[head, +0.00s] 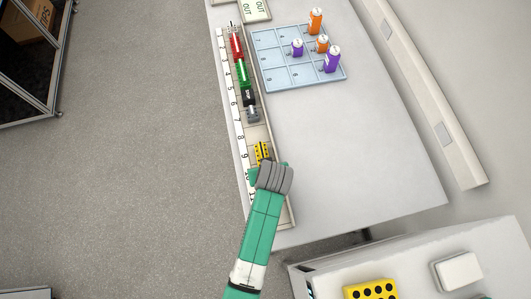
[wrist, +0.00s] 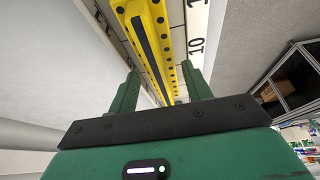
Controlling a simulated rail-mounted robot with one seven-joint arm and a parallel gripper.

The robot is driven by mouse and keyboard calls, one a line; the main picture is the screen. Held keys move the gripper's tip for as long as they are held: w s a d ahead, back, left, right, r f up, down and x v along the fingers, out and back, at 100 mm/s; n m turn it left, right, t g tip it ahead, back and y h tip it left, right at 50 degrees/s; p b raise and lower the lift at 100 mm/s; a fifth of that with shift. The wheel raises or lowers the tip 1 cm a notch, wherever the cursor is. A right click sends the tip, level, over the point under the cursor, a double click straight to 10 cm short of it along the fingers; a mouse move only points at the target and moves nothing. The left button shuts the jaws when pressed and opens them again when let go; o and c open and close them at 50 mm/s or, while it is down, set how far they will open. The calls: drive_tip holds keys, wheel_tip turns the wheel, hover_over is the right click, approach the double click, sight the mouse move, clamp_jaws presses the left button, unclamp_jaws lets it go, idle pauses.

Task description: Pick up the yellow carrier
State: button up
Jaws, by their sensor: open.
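The yellow carrier (head: 262,150) is a narrow yellow bar with black dots, lying in the long numbered rack (head: 286,208) near marks 9 and 10. Part of it is hidden behind my gripper and arm in the head view. In the wrist view the yellow carrier (wrist: 154,38) runs lengthwise between the two green fingers of my gripper (wrist: 160,88). The fingers are open, one on each side of it, with visible gaps. The carrier's far end is out of frame.
Red, green and grey-black carriers (head: 242,72) sit farther up the same rack. A blue tray (head: 284,79) with orange and purple bottles stands right of it. The table's right part (head: 360,150) is clear. A yellow block with black holes (head: 370,291) lies on a nearer surface.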

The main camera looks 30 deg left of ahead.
drive_tip(key=x, duration=0.3)
drive_tip(key=shift+w+a+f, duration=0.15)
drive_tip(key=shift+w, duration=0.1)
drive_tip(key=c, duration=0.9)
drive_tip(key=shift+o, duration=0.2)
drive_tip(key=shift+r, duration=0.45)
drive_tip(key=r, duration=0.2)
drive_tip(key=shift+s+r, duration=0.25)
drive_tip(key=shift+r, duration=0.15)
drive_tip(key=s+d, duration=0.2)
drive_tip(key=s, duration=0.2)
drive_tip(key=s+d+r, duration=0.1)
drive_tip(key=s+d, duration=0.1)
drive_tip(key=s, duration=0.3)
drive_tip(key=s+d, duration=0.2)
drive_tip(key=s, duration=0.3)
drive_tip(key=shift+s+r, duration=0.1)
drive_tip(key=shift+r, duration=0.1)
drive_tip(key=shift+s, duration=0.15)
